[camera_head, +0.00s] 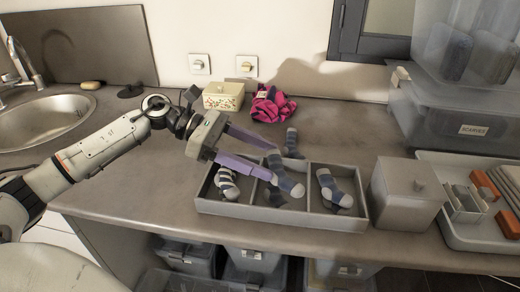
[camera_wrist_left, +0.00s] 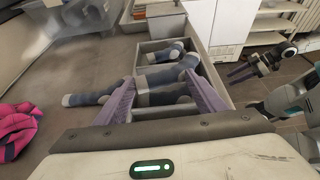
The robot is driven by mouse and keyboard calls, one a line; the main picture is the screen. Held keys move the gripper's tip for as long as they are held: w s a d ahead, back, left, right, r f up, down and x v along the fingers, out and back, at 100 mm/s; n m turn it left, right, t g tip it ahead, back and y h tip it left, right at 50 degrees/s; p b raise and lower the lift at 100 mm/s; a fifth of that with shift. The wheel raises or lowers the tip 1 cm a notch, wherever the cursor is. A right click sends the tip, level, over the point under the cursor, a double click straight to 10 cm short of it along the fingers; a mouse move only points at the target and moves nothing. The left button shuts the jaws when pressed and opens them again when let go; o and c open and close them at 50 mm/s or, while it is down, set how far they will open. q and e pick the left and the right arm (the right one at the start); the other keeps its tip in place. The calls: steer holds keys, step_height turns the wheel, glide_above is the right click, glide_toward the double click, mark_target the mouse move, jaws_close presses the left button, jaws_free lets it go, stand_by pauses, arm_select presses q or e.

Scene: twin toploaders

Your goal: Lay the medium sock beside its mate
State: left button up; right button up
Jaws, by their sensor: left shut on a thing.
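My left gripper (camera_head: 258,160) is over the divided grey tray (camera_head: 282,213), shut on a blue-grey banded sock (camera_head: 281,173). The held sock also shows between the purple fingers in the left wrist view (camera_wrist_left: 164,76). Below it, a similar sock (camera_head: 275,196) lies in the middle compartment, partly hidden. A striped sock (camera_head: 228,184) lies in the left compartment, and a blue-grey sock (camera_head: 336,188) in the right one. Another sock (camera_head: 291,142) lies on the counter behind the tray. My right gripper (camera_wrist_left: 241,72) shows small in the left wrist view, its fingers apart and empty.
A pink and black cloth (camera_head: 270,105) and a patterned box (camera_head: 224,96) stand behind. A grey lidded box (camera_head: 405,193) stands right of the tray. Clear stacked bins (camera_head: 450,110) fill the back right. The sink (camera_head: 45,120) is at left.

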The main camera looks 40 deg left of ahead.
arm_select(q)
steer(key=shift+f, duration=0.15)
steer(key=o, duration=1.6)
steer(key=shift+o, duration=0.2)
steer(key=shift+a, duration=0.1)
steer(key=shift+s+a, duration=0.15)
steer(key=shift+a, duration=0.15)
steer(key=b+v, duration=0.2)
steer(key=v, duration=0.6)
steer(key=shift+a, duration=0.15)
steer(key=shift+s+a+r, duration=0.3)
steer(key=shift+a+r, duration=0.1)
steer(key=shift+r, duration=0.1)
arm_select(e)
steer(key=shift+w+a+f, duration=0.25)
steer(key=shift+f, duration=0.4)
steer(key=shift+s+f, duration=0.15)
steer(key=shift+f, duration=0.05)
